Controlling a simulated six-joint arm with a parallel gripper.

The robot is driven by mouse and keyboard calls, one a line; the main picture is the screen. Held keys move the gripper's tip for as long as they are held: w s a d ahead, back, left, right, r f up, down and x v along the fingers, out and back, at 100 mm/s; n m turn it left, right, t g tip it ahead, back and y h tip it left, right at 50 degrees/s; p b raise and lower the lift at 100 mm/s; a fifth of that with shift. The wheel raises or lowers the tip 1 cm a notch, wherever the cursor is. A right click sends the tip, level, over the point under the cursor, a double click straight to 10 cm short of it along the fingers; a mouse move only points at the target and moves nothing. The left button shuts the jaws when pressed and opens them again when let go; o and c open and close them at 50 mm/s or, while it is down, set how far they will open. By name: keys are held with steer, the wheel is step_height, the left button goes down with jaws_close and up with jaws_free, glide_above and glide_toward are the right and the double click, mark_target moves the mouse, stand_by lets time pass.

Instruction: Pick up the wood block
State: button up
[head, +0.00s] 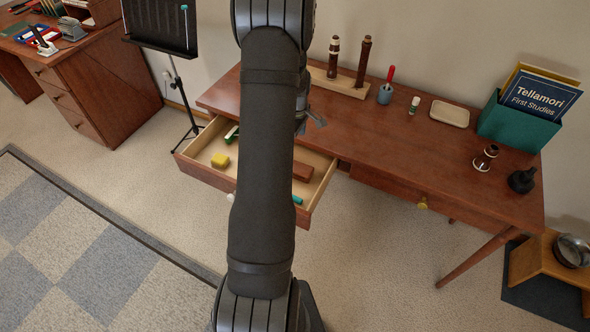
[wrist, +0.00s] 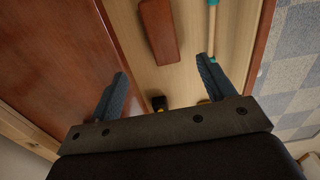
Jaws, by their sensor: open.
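The wood block (wrist: 160,30) is a reddish-brown bar lying in the open drawer, at the top middle of the wrist view. In the head view the block (head: 302,171) shows just right of my arm, on the drawer's pale floor. My gripper (wrist: 163,70) is open and empty, its two blue-grey fingers spread wide. In the wrist view the block lies ahead of the fingertips, between their lines, and apart from them. In the head view the fingers are mostly hidden behind my arm, with one tip at the table's front edge.
The open drawer (head: 193,172) also holds a yellow block (head: 220,160), a green item (head: 232,134) and a teal-ended stick (wrist: 212,30). A small black item (wrist: 159,103) lies between the fingers in the wrist view. The desk top (head: 350,135) borders the drawer.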

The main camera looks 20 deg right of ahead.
steer(key=f, duration=1.5)
steer(key=shift+a, duration=0.2)
steer(key=shift+r, duration=0.1)
steer(key=c, duration=1.1)
